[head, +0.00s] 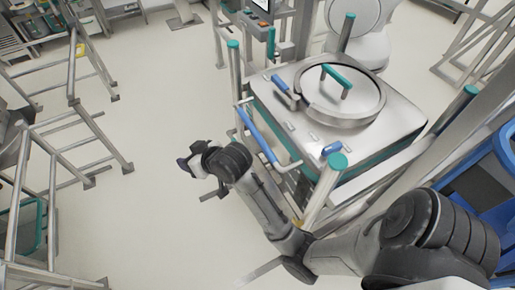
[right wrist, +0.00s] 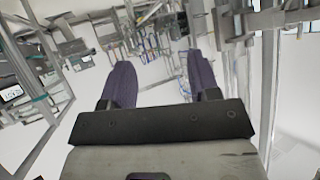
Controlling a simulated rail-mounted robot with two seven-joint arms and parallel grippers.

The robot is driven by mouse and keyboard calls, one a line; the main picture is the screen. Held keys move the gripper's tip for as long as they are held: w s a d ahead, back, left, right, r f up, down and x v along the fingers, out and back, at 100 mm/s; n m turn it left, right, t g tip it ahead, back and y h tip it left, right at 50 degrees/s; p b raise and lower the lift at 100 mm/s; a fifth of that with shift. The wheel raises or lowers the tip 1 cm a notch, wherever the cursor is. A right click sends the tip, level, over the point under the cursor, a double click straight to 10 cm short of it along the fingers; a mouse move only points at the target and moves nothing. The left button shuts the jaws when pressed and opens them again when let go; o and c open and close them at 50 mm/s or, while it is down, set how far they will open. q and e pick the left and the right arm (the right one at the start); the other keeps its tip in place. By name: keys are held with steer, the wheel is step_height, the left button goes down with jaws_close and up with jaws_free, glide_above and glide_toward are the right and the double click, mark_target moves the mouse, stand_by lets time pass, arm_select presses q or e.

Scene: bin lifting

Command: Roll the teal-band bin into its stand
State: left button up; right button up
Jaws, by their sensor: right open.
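The teal-band bin (head: 405,113) is a square steel bin with a round lid and a teal strip below its top edge. It stands right of centre in the head view, among several upright steel posts with teal caps. A blue-gripped bar (head: 262,135) runs along its near left side. My right gripper (head: 200,180) is left of this bar, apart from the bin, over open floor. In the right wrist view its two dark fingers (right wrist: 160,82) are spread with nothing between them. I cannot tell which frame is the bin's stand. My left gripper is not in view.
Steel rail frames (head: 100,135) stand along the left, one with a teal-edged part low inside. A blue container (head: 490,185) is at the right edge. A white rounded machine (head: 362,50) stands behind the bin. Pale floor (head: 155,90) is clear between frames and bin.

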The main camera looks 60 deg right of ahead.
steer(key=w+d+f+m+t+h+b, duration=0.2)
steer(key=w+d+m+t+h+b, duration=0.25)
steer(key=w+d+m+b, duration=0.35)
steer(key=w+d+f+m+t+h+b, duration=0.2)
steer(key=w+d+m+t+h+b, duration=0.25)
steer(key=w+b, duration=0.55)
steer(key=m+g+h+b, duration=0.2)
steer(key=m+g+h, duration=0.6)
steer(key=m+g, duration=2.2)
glide_toward(257, 136)
steer(key=shift+n+g, duration=0.8)
steer(key=shift+n, duration=0.05)
steer(key=s+d, duration=0.1)
steer(key=d, duration=0.2)
steer(key=s+d, duration=0.1)
steer(key=d, duration=0.2)
steer(key=s+d+b, duration=0.1)
steer(key=s+d, duration=0.1)
steer(key=d, duration=0.1)
steer(key=shift+d+f, duration=0.1)
steer(key=shift+d, duration=0.15)
steer(key=shift+x, duration=1)
steer(key=shift+c, duration=0.4)
